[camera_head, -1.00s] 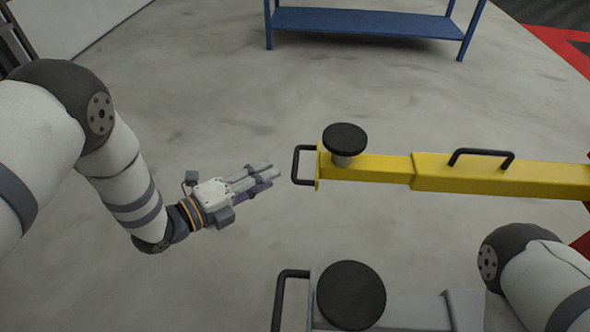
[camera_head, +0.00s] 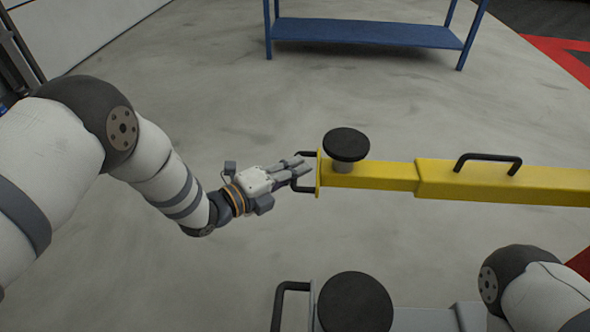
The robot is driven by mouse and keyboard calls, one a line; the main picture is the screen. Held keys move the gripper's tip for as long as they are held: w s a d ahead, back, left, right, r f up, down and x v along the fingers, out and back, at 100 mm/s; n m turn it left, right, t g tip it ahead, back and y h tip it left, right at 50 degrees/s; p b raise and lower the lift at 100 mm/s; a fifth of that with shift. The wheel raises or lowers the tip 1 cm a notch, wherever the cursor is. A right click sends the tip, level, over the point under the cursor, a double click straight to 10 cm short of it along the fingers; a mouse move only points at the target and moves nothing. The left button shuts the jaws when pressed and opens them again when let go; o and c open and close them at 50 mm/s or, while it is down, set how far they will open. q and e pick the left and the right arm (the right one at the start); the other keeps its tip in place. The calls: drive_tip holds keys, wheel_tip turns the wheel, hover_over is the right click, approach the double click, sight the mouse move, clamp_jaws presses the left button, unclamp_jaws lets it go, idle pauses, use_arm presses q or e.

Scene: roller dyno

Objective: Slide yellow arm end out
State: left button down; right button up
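A yellow telescoping arm (camera_head: 500,184) comes in from the right. Its thinner inner end section (camera_head: 385,177) carries a round black pad (camera_head: 346,145) on top and ends in a plate with a black loop handle (camera_head: 297,187) at its left end. My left gripper (camera_head: 303,170) points right, with its fingers at the handle and overlapping it in the view. The fingers look a little apart, but I cannot tell whether they are closed on the handle bar. My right gripper is out of view; only part of my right arm shows at the lower right.
A grey arm with a round black pad (camera_head: 354,302) and a black handle (camera_head: 277,309) lies nearer, at the bottom. A blue bench (camera_head: 365,33) stands at the back. The floor left of the yellow arm is clear.

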use_arm(q)
drive_tip(key=shift+a, duration=0.1)
drive_tip(key=a+p, duration=0.1)
drive_tip(key=a, duration=1.4)
drive_tip(key=shift+a, duration=0.25)
drive_tip(key=c, duration=1.7)
unclamp_jaws()
drive_tip(key=shift+o, duration=0.2)
drive_tip(key=v, duration=1.2)
drive_tip(key=shift+f, duration=0.1)
